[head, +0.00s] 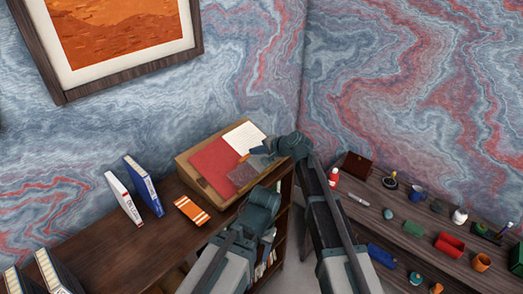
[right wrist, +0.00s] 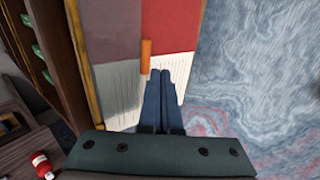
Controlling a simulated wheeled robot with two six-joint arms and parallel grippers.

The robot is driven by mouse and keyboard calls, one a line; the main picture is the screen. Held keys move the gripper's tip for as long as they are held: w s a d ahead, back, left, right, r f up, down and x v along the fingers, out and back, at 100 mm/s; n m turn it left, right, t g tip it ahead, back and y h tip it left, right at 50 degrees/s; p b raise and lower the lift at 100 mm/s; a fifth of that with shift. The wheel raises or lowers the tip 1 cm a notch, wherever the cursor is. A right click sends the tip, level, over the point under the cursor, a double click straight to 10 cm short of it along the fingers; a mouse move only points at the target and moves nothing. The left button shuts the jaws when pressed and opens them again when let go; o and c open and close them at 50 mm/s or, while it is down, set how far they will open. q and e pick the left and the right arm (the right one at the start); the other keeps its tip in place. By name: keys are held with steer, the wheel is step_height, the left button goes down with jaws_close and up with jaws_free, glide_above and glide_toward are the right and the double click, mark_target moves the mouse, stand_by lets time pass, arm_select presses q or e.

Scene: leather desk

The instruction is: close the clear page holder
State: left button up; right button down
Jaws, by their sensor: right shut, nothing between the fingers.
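The clear page holder (head: 243,174) is a greyish see-through panel on the right side of the sloped wooden writing board (head: 204,185). In the right wrist view the panel (right wrist: 112,35) fills the upper left, beside the red sheet (right wrist: 168,25). An orange tab (right wrist: 145,57) sits at its edge. My right gripper (head: 257,151) is shut and empty, its blue fingertips (right wrist: 161,73) just beside the tab and over white lined paper (right wrist: 178,70). I cannot tell whether they touch. My left gripper (head: 264,212) is in front of the board's right side; its fingers are unclear.
A lower shelf at right holds a red bottle (head: 333,177) and several small objects. The patterned wall (head: 255,60) stands close behind the board.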

steer(key=shift+w+a+g+h+p, duration=0.45)
steer(key=shift+w+a+p, duration=0.25)
steer(key=shift+a+p, duration=0.25)
steer(key=shift+w+a+f+b, duration=0.1)
steer(key=shift+a+f+b, duration=0.15)
steer(key=shift+f, duration=0.25)
steer(key=shift+b+x, duration=1.1)
steer(key=shift+x, duration=0.45)
steer(key=p+v, duration=0.9)
steer(key=v, duration=0.4)
steer(key=shift+r, duration=0.35)
steer(key=shift+d, duration=0.15)
